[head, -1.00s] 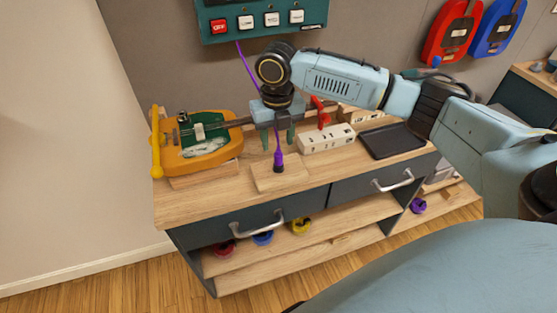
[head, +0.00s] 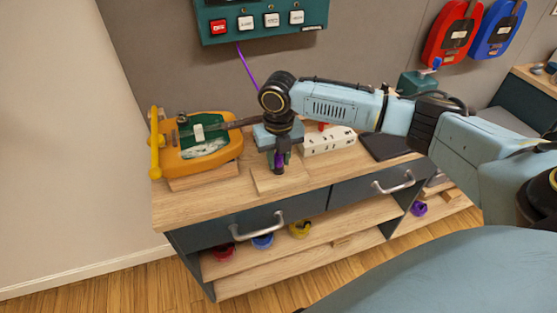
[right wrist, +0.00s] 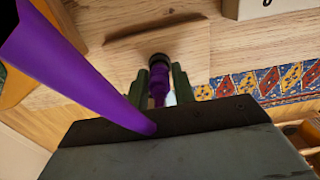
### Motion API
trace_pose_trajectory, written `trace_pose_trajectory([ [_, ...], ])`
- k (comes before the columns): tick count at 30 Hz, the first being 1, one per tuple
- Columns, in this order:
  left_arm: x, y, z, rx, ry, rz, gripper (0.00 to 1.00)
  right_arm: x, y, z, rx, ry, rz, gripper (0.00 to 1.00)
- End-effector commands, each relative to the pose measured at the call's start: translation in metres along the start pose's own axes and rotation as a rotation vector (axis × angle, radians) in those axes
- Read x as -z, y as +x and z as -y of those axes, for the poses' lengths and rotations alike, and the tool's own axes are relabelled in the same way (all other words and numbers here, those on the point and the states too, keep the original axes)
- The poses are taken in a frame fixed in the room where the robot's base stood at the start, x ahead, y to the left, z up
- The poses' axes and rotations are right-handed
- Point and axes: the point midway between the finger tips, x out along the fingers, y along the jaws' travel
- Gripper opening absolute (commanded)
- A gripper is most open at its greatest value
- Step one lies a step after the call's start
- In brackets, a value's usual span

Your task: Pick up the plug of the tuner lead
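The purple plug (head: 280,164) with a dark end stands upright on a small wooden block (head: 290,181) on the bench. Its purple lead (head: 247,66) hangs from the teal panel and passes behind my right arm. My right gripper (head: 279,160) points down over the plug, with one finger on each side. In the right wrist view the plug (right wrist: 158,78) is between the fingertips (right wrist: 159,84), with narrow gaps seeming to show beside it. The lead (right wrist: 70,70) crosses close to the camera at the left. My left gripper is out of view.
An orange guitar-like body (head: 225,152) lies left of the block, its neck passing behind my gripper. A white socket strip (head: 330,141) and dark tray (head: 385,147) are to the right. The teal button panel (head: 262,36) is on the wall above. The bench's front left is clear.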

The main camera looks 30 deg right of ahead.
Motion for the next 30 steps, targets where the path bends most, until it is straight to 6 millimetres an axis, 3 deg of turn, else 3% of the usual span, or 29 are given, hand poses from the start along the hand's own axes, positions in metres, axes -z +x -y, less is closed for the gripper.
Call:
trace_pose_trajectory([
  [1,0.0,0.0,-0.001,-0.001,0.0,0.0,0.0,0.0,0.0,0.0,0.0,0.0,0.0,0.19],
  [6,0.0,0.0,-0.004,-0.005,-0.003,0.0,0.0,0.0,0.0,0.0,0.0,0.0,0.0,0.0],
  [14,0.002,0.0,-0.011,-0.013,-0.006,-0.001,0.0,0.0,-0.003,0.0,-0.001,0.0,0.002,0.0],
  [30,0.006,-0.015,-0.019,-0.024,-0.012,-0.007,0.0,-0.001,-0.093,0.0,-0.002,0.001,0.002,0.0],
])
